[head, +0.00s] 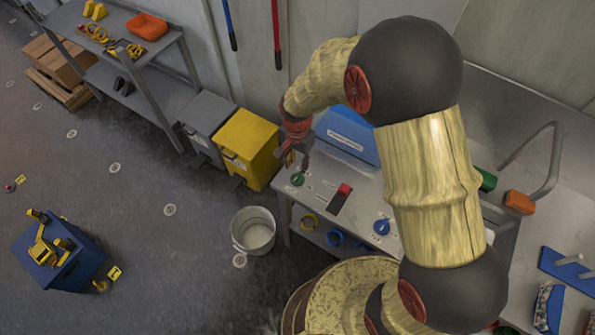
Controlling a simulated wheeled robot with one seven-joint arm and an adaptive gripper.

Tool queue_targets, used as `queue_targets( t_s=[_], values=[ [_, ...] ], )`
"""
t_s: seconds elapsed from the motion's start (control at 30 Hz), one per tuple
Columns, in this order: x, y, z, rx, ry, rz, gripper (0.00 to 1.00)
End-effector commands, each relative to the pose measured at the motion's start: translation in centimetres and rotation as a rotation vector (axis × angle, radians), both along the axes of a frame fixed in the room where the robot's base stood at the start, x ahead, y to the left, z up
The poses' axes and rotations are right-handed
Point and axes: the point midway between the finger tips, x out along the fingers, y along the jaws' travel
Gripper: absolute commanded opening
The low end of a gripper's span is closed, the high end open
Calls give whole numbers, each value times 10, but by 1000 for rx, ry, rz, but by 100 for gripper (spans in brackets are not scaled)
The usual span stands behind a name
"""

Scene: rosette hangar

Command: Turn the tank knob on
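My gripper (298,161) is at the end of my arm in the upper middle of the head view, pointing down over the left end of the grey workbench (318,222). Its two fingers look apart, with nothing visible between them. A small round green knob-like part (297,180) lies just below the fingertips; I cannot tell whether they touch it. A blue round part (381,227) is farther right on the bench. A blue box-like body (346,138) stands behind the gripper. I cannot tell which part is the tank knob. My arm hides part of the bench.
A yellow bin (247,146) and a grey bin (206,118) stand left of the bench. A white bucket (254,232) is on the floor in front. A red-and-black device (341,198) lies on the bench.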

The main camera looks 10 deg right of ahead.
Motion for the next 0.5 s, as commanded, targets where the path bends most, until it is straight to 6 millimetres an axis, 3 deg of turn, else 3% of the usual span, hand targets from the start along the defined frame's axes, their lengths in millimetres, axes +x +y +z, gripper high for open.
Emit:
queue_targets(
  t_s=[0.5],
  values=[
    [-1, -1, -68, -1, 2, 1, 29]
  ],
)
